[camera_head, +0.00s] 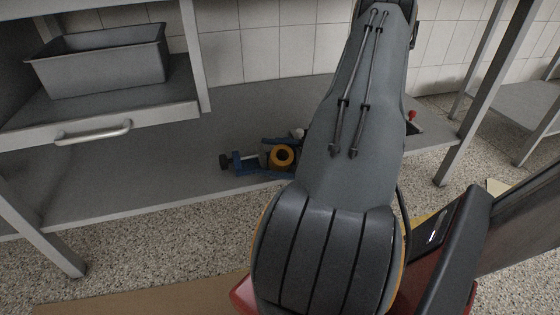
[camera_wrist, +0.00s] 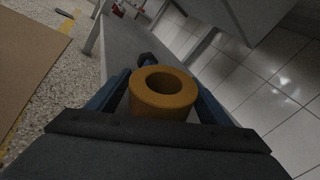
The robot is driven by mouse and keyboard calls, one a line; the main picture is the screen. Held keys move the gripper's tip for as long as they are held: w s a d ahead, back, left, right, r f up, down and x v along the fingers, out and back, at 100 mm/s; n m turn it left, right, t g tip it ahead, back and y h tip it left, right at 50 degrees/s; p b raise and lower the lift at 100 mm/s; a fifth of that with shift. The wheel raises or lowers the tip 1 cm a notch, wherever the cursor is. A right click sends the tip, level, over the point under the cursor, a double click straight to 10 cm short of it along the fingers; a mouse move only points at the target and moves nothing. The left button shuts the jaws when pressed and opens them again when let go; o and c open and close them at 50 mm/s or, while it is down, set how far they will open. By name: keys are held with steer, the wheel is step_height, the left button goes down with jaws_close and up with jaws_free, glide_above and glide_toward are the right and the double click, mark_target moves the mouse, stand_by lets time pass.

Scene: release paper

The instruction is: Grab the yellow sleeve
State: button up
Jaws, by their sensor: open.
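The yellow sleeve (camera_wrist: 163,105) is a thick ring with a round hole, large in the middle of the wrist view. In the head view the yellow sleeve (camera_head: 283,156) shows on the low grey shelf, left of my arm. My gripper (camera_wrist: 158,76) has its blue fingers apart on the left and right of the sleeve. I cannot tell whether they touch it. Much of my gripper is hidden there behind my arm.
The grey shelf (camera_head: 130,185) has clear room on its left. A grey bin (camera_head: 105,65) stands on the upper shelf above a drawer. A small red item (camera_head: 411,115) is right of my arm. Bench legs (camera_head: 465,120) stand to the right.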

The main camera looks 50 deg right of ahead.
steer(key=shift+w+a, duration=0.2)
steer(key=shift+w, duration=0.15)
steer(key=c, duration=1.2)
steer(key=shift+s+a+p, duration=0.4)
steer(key=shift+s+a, duration=0.05)
steer(key=shift+s, duration=0.4)
steer(key=shift+s+a, duration=0.1)
steer(key=shift+a, duration=0.25)
steer(key=o, duration=1.2)
steer(key=shift+d, duration=0.2)
steer(key=shift+s, duration=0.1)
steer(key=p+v, duration=0.3)
steer(key=v, duration=0.5)
